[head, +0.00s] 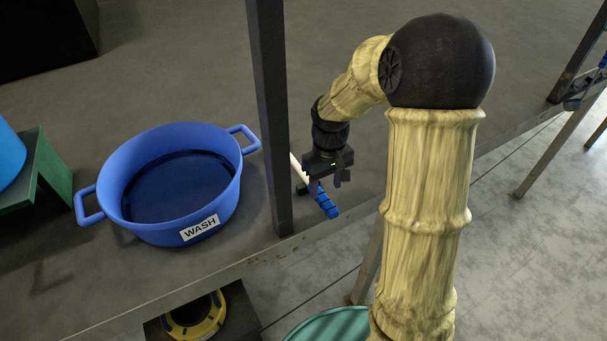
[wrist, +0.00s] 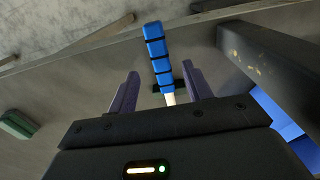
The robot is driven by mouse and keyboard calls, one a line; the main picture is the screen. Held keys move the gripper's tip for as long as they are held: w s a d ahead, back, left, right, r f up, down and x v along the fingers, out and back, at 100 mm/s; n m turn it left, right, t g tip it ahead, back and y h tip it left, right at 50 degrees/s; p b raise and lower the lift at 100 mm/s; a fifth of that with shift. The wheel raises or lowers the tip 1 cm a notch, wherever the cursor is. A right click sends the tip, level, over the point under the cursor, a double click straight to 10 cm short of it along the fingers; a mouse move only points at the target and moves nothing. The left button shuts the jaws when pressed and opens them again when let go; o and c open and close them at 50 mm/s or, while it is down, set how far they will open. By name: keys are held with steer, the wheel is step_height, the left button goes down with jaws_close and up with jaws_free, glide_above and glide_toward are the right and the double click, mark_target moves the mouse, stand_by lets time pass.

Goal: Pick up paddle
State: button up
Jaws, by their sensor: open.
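The paddle has a ribbed blue handle (head: 327,205) and a pale shaft (head: 296,166). It lies by the front edge of the dark bench, just right of the black post. My gripper (head: 329,181) is over it, pointing down. In the wrist view the blue handle (wrist: 158,52) runs up between and beyond the two purple fingers of my gripper (wrist: 161,83). The fingers are apart, one on each side of the paddle, with gaps showing. The shaft's lower part is hidden by my gripper body. I cannot tell the exact height of the fingers over it.
A blue tub (head: 219,203) labelled WASH stands left of the black post (head: 268,110). The post is close beside my gripper, also in the wrist view (wrist: 270,65). A green stand (head: 52,170) is at far left. A yellow-and-black coil (head: 194,318) sits below the bench edge.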

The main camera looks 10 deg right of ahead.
mark_target(325, 200)
steer(key=shift+f+p, duration=1)
steer(key=shift+f, duration=1.6)
steer(key=c, duration=1.1)
steer(key=shift+r, duration=0.1)
step_height(325, 200, up, 10)
steer(key=b, duration=0.2)
